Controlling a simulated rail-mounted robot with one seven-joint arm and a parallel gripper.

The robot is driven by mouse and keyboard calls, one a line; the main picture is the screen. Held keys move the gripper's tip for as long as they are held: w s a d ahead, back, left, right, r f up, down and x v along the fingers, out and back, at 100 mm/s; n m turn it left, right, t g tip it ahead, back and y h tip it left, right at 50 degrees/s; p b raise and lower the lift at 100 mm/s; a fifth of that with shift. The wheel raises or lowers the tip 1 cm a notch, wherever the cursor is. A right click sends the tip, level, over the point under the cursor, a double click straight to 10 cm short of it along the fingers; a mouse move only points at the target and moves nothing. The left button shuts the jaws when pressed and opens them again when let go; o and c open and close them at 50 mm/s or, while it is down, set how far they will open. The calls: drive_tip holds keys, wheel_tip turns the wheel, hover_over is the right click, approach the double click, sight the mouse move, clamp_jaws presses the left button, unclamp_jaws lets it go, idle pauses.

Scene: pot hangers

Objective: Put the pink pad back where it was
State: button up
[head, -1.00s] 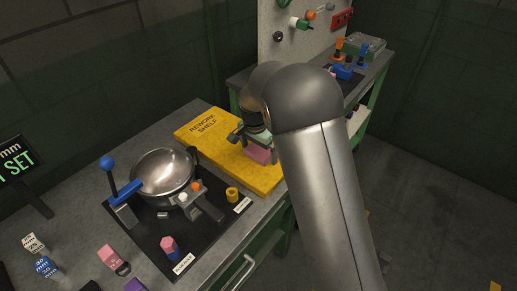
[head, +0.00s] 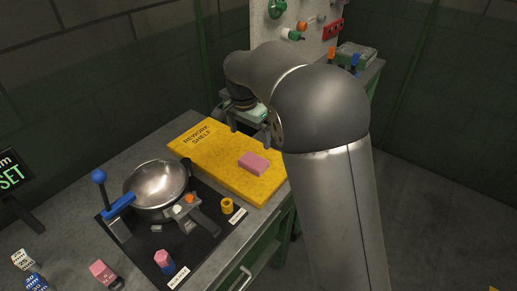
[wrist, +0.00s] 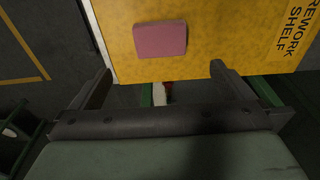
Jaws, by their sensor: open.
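The pink pad (head: 254,163) is a flat pink block lying on the yellow rework shelf (head: 222,160), toward its right part. In the wrist view the pad (wrist: 160,39) lies flat on the yellow surface, ahead of the fingers and apart from them. My gripper (head: 249,126) is raised above and behind the pad, near the shelf's far edge. In the wrist view my gripper (wrist: 161,82) has its two fingers wide apart with nothing between them. Part of the gripper is hidden behind my arm in the head view.
A yellow ring (head: 227,205) and a pink-and-blue piece (head: 165,262) are also on the mat. A pegboard (head: 292,30) stands behind. The yellow shelf around the pad is clear.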

drive_tip(key=shift+d+r, duration=0.1)
drive_tip(key=shift+r, duration=0.05)
drive_tip(key=s+d+r+n, duration=0.2)
drive_tip(key=s+d, duration=0.5)
drive_tip(key=s, duration=0.1)
drive_tip(key=s+d+f+n, duration=0.1)
drive_tip(key=s+d+n, duration=0.1)
drive_tip(key=s, duration=0.6)
drive_tip(key=s+d+f+n, duration=0.2)
drive_tip(key=s+d, duration=0.2)
drive_tip(key=s, duration=0.4)
drive_tip(key=s+d+f+n+y, duration=0.1)
drive_tip(key=s+d+f, duration=0.1)
drive_tip(key=s+d, duration=0.2)
drive_tip(key=s, duration=0.3)
drive_tip(key=shift+s+n+g, duration=0.4)
